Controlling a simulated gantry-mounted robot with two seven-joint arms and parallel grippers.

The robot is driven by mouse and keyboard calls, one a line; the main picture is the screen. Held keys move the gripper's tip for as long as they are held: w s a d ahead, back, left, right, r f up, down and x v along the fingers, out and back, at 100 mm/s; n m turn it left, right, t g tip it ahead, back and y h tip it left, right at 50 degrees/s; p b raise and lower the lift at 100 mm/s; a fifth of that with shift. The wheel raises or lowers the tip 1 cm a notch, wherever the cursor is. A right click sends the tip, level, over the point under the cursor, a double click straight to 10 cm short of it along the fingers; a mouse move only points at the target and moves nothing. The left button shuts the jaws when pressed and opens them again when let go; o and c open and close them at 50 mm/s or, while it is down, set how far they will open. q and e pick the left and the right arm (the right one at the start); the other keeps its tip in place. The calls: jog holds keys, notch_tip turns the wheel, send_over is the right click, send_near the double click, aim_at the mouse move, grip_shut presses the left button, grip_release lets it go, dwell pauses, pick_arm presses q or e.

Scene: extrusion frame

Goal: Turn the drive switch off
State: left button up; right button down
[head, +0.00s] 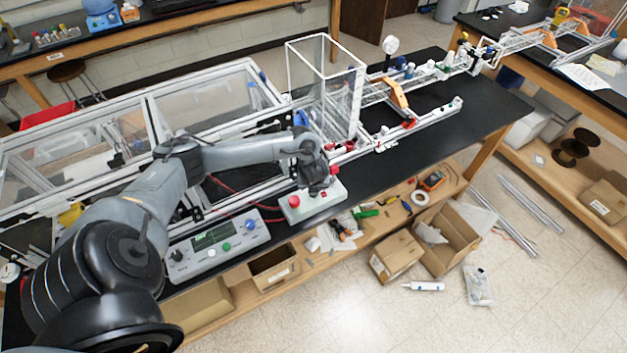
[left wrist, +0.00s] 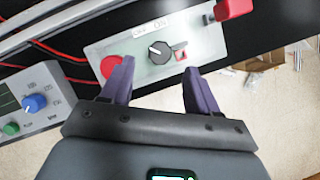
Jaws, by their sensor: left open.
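The drive switch, a black rotary knob (left wrist: 160,52), sits on a pale control box (left wrist: 212,47) under printed OFF and ON marks. Its white pointer line looks tilted to the upper left, but is too small to read surely. My left gripper (left wrist: 159,68) is open, with its two purple fingers apart on either side below the knob. They do not visibly touch it. In the head view the left gripper (head: 320,188) hangs over the box (head: 301,213) and hides the knob. My right gripper is not in view.
A round red button (left wrist: 109,67) lies beside the left finger, and a small red switch (left wrist: 181,56) right of the knob. A red block (left wrist: 232,9) is at the box's far right. A grey panel with a blue knob (left wrist: 34,103) stands left. Framed enclosures lie behind.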

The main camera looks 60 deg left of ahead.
pick_arm(q)
jog(key=shift+v, duration=2.65)
